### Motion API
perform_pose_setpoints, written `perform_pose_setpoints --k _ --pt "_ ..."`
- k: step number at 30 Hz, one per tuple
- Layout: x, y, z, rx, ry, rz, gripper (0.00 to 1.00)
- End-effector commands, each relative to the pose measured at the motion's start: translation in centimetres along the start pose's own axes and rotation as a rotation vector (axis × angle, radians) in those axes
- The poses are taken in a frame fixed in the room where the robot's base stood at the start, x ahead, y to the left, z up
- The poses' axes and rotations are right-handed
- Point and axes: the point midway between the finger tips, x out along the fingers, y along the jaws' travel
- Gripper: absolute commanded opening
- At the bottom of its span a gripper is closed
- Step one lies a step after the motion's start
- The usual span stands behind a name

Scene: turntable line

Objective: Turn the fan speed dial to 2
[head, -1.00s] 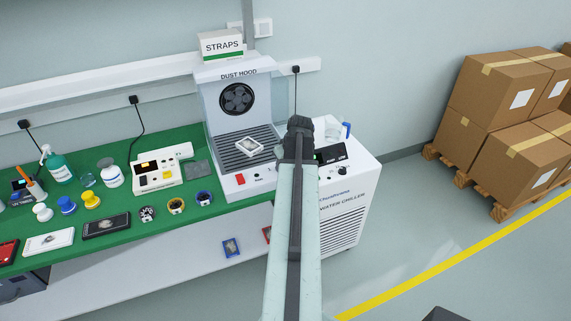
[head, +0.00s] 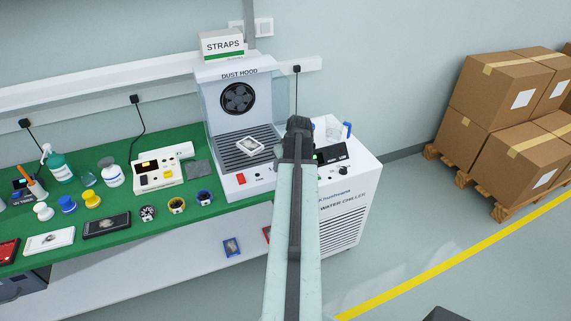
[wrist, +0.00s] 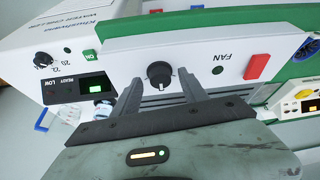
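The fan speed dial (wrist: 158,75) is a round black knob on the white front panel of the dust hood, beside the word FAN in the wrist view. My gripper (wrist: 160,78) is open and empty, with one finger to each side of the dial. I cannot tell whether either finger touches it. The dial's setting and scale are not readable. In the head view the dust hood (head: 207,108) stands on the green bench. My arm hides the dial and the fingertips there.
A red switch (wrist: 257,67) and a small green lamp (wrist: 217,71) sit near the dial. The water chiller (head: 358,187), with its own black knob (wrist: 43,59), stands right beside the hood. Small bench items, including a beige meter (head: 156,176), lie left. Floor at right is clear before stacked boxes (head: 490,150).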

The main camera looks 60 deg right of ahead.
Motion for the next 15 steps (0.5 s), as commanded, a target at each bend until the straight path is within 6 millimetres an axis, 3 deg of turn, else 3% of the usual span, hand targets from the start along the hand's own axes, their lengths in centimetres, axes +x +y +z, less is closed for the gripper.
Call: perform_pose_setpoints --k 7,15 --pt "-1.2 0.0 -0.1 0.001 0.0 0.0 0.51" --pt "-6.3 0.0 -0.2 0.001 0.0 0.0 0.51"
